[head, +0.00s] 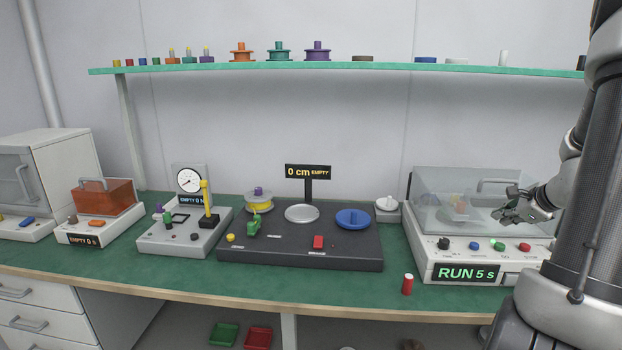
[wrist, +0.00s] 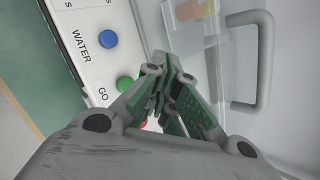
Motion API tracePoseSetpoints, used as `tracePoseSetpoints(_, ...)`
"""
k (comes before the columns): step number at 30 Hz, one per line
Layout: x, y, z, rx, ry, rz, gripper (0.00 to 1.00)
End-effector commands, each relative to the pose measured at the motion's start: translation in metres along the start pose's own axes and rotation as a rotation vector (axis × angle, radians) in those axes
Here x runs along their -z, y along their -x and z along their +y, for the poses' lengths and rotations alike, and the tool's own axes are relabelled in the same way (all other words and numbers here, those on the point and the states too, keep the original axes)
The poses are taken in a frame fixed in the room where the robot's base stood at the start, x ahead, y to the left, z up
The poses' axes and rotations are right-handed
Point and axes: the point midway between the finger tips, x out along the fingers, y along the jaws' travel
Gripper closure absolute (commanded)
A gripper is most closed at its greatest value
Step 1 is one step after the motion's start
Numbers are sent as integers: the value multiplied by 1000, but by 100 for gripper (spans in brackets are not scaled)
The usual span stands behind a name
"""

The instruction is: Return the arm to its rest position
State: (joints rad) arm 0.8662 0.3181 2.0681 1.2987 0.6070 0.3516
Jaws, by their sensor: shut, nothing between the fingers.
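My gripper (head: 508,216) is at the right in the head view, over the front of the machine with the transparent lid (head: 440,190). Its display (head: 467,274) reads "RUN 5 s". In the wrist view my gripper (wrist: 172,80) has its fingers together and nothing between them. The fingertips are close to the clear lid, and I cannot tell whether they touch it. A green GO button (wrist: 126,84) and a blue WATER button (wrist: 107,38) show beside the fingers. A red button is mostly hidden behind the gripper.
The lid's grey handle (wrist: 262,60) is right of the fingers. A red cylinder (head: 408,284) stands on the green bench (head: 330,293) in front of the machine. A dark station (head: 345,255) reading "0 cm EMPTY" stands to the left. A green shelf (head: 400,67) with spools runs above.

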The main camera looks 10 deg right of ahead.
Motion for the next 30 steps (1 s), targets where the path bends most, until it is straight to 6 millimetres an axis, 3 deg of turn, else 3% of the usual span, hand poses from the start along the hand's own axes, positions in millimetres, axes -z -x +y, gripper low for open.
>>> tracePoseSetpoints(5,3,21,62,-196,274,-46,100)
tracePoseSetpoints(9,-25,66,110,-373,632,-115,100)
tracePoseSetpoints(15,-64,137,161,-583,1172,-192,100)
tracePoseSetpoints(22,-94,214,195,-714,1811,-193,100)
tracePoseSetpoints(27,-121,241,203,-617,2105,-162,100)
tracePoseSetpoints(30,-142,249,207,-523,2194,-176,100)
